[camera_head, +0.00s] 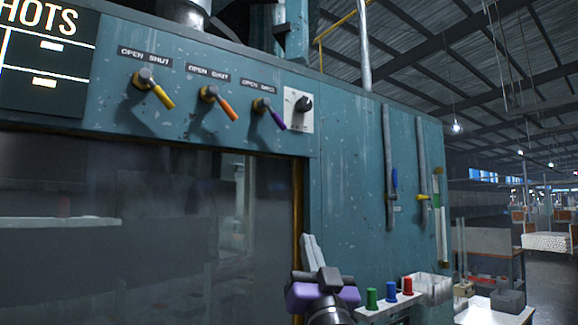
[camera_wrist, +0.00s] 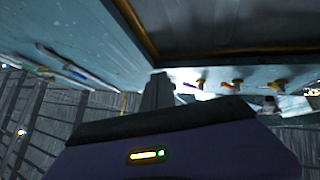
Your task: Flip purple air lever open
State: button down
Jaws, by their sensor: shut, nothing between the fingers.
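The purple lever (camera_head: 276,117) is the rightmost of three levers on the teal machine's upper panel. Its handle slants down and to the right, toward the SHUT side of the OPEN/SHUT label (camera_head: 259,84) above it. In the head view my gripper (camera_head: 308,238) is below and to the right of the lever, clearly apart from it. Its grey fingers point up and are shut on nothing. In the wrist view the scene is upside down; my fingers (camera_wrist: 158,77) are together, and the purple lever (camera_wrist: 189,85) shows small just right of them.
An orange lever (camera_head: 225,105) and a yellow lever (camera_head: 160,94) are left of the purple one. A black knob (camera_head: 304,104) on a white plate is close on its right. Coloured buttons (camera_head: 390,291) stand on a ledge right of my gripper. The panel front looks clear.

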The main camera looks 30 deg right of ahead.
aim_at(274, 117)
jog(key=s+d+r+m+g+y, duration=0.1)
jog(key=s+d+r+m, duration=0.2)
jog(key=r, duration=1.5)
jog(key=s+d+r+m+g+y, duration=0.1)
jog(key=d+r+m+y, duration=0.3)
jog(key=r, duration=1.4)
jog(key=w+a+f+n+g+y, duration=0.2)
jog(key=w+a+f+n+y, duration=0.1)
jog(key=w+f+n, duration=0.1)
jog(key=shift+w+a+f+y+p, duration=0.15)
jog(key=shift+a+f+y+p, duration=0.15)
jog(key=shift+f, duration=0.25)
jog(key=w+p, duration=0.1)
jog(key=w, duration=0.2)
jog(key=w+r+p, duration=0.1)
jog(key=w+p, duration=0.1)
jog(key=w, duration=0.1)
jog(key=w+p, duration=0.2)
jog(key=w, duration=0.2)
jog(key=shift+d+r, duration=0.15)
jog(key=shift+d, duration=0.25)
jog(key=shift+s+a+f, duration=0.2)
jog(key=shift+a+f, duration=0.5)
jog(key=shift+s+a+f, duration=0.3)
jog(key=shift+a+f, duration=0.35)
jog(key=shift+f, duration=0.2)
